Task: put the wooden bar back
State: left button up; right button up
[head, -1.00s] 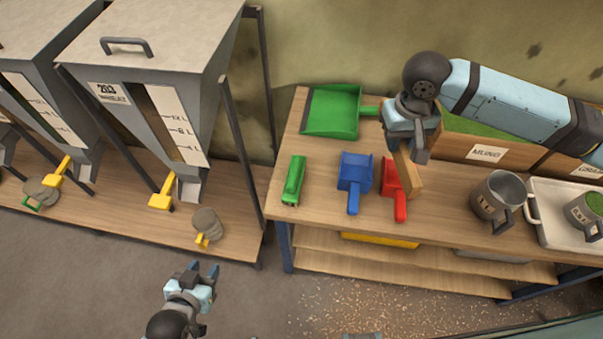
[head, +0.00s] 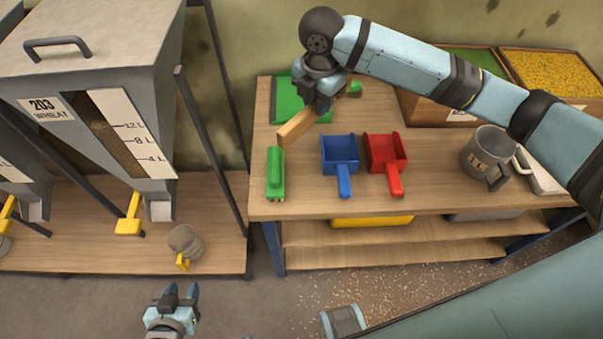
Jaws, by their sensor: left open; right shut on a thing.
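The wooden bar (head: 298,127) is a short light-brown stick. My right gripper (head: 317,108) is shut on its upper end and holds it tilted above the table, in front of the large green dustpan (head: 286,97). The bar's lower left end shows just above the small green brush (head: 275,174); I cannot tell its exact height. My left gripper (head: 181,292) is open and empty, low in the picture, in front of the shelf with the hoppers.
A blue scoop (head: 339,153) and a red scoop (head: 385,152) lie on the wooden table (head: 432,170). A grey mug (head: 487,152) stands at the right. Grain boxes (head: 551,72) stand at the back. A grey hopper (head: 150,60) stands at the left.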

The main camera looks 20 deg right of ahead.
aim_at(301, 169)
jog(key=a+f+n+b, duration=0.1)
jog(key=f+n, duration=0.3)
jog(key=f, duration=0.3)
jog(key=w+f+n+b, duration=0.1)
jog(key=f+n, duration=0.3)
jog(key=f, duration=0.4)
jog(key=w+a+f+n+b, duration=0.1)
jog(key=f+n+b, duration=0.1)
jog(key=f+n, duration=0.2)
jog(key=shift+w+a+f+n, duration=0.15)
jog(key=shift+a+f+n, duration=0.05)
jog(key=shift+f, duration=0.75)
jog(key=shift+w+a+f+n, duration=0.1)
jog(key=shift+a+f+n, duration=0.1)
jog(key=shift+f, duration=0.7)
jog(key=shift+f, duration=0.1)
jog(key=o, duration=0.8)
jog(key=shift+o, duration=0.2)
notch_tip(301, 169, up, 12)
